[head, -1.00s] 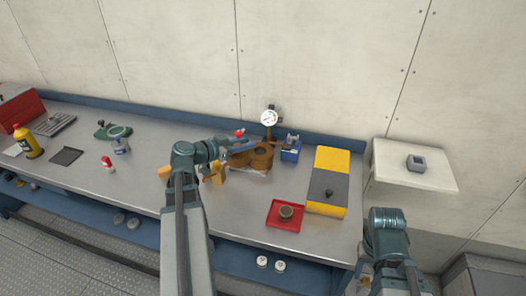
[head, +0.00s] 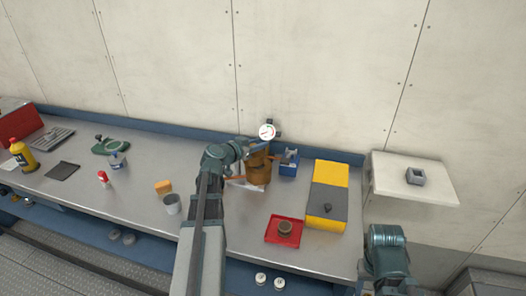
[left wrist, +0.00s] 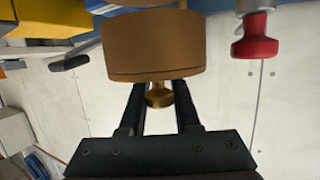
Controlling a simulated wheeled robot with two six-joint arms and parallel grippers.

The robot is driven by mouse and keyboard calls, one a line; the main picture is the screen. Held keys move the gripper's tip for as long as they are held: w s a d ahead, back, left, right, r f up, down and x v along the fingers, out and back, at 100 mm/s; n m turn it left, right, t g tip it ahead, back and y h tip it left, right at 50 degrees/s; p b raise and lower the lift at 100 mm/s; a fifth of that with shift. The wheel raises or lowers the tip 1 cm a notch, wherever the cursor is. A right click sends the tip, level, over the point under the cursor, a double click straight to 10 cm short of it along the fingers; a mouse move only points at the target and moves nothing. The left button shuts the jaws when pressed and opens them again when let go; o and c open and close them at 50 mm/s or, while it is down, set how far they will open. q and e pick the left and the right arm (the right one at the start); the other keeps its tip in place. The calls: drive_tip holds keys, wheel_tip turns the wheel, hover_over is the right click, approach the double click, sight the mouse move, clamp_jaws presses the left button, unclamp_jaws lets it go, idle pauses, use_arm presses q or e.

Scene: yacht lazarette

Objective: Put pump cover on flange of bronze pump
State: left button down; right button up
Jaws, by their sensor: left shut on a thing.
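In the left wrist view the fingers of my left gripper (left wrist: 158,108) are shut around a small brass knob (left wrist: 158,96). The knob belongs to the pump cover, whose bronze face and a thin seam line (left wrist: 153,76) show just beyond the fingertips. A broad bronze cylindrical body (left wrist: 153,42) shows past the seam; I cannot tell where cover and pump meet. In the head view the bronze pump (head: 257,172) stands at the back of the bench, and my left arm reaches to its top, partly hiding it. The flange is hidden.
A dial gauge (head: 267,132) rises behind the pump. A blue box (head: 289,163) and a yellow-grey case (head: 327,198) stand to its right. A red tray (head: 284,239) holds a round brown part. A grey cup (head: 172,204) and sponge (head: 163,187) stand left of my arm.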

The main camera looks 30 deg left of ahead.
sight(263, 150)
use_arm(q)
drive_tip(key=shift+w+d, duration=0.1)
drive_tip(key=shift+w, duration=0.45)
drive_tip(key=shift+w, duration=0.1)
drive_tip(key=f+b, duration=0.2)
drive_tip(key=w+f+b, duration=0.1)
drive_tip(key=shift+d+f+b, duration=0.2)
drive_tip(key=shift+f+b, duration=0.15)
drive_tip(key=shift+f, duration=0.1)
drive_tip(key=shift+f, duration=0.15)
drive_tip(key=c, duration=0.6)
unclamp_jaws()
